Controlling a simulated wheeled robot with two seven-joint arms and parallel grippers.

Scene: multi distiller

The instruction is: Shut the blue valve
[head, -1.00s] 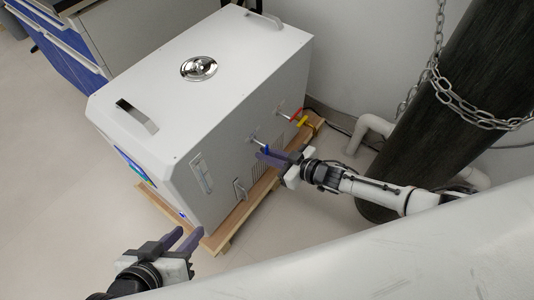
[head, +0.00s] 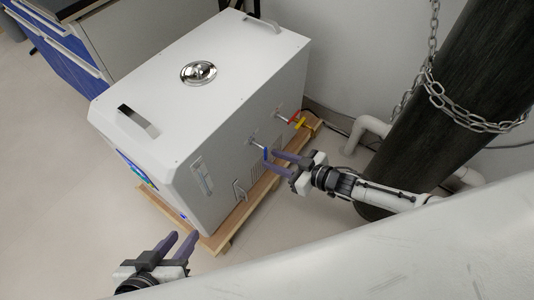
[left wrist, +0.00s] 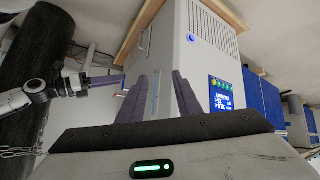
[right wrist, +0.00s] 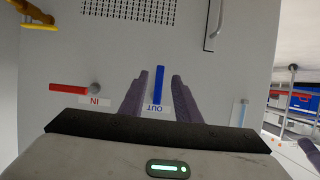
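The blue valve handle (head: 265,154) sits on the side of the white distiller box (head: 185,120). In the right wrist view the blue handle (right wrist: 159,84) points straight up the picture, above the OUT label. My right gripper (head: 272,161) is open just in front of it. In the right wrist view its fingers (right wrist: 160,76) lie one on each side of the handle in the picture, with gaps; I cannot tell if the tips reach its depth. My left gripper (head: 184,235) is open and empty, apart from the box's near corner; its fingers (left wrist: 158,75) also show in the left wrist view.
A red handle (right wrist: 68,88) by the IN label and a yellow handle (right wrist: 40,26) are beside the blue one. The box stands on a wooden base (head: 222,238). A dark chained cylinder (head: 440,110) stands near my right arm. Open floor lies left.

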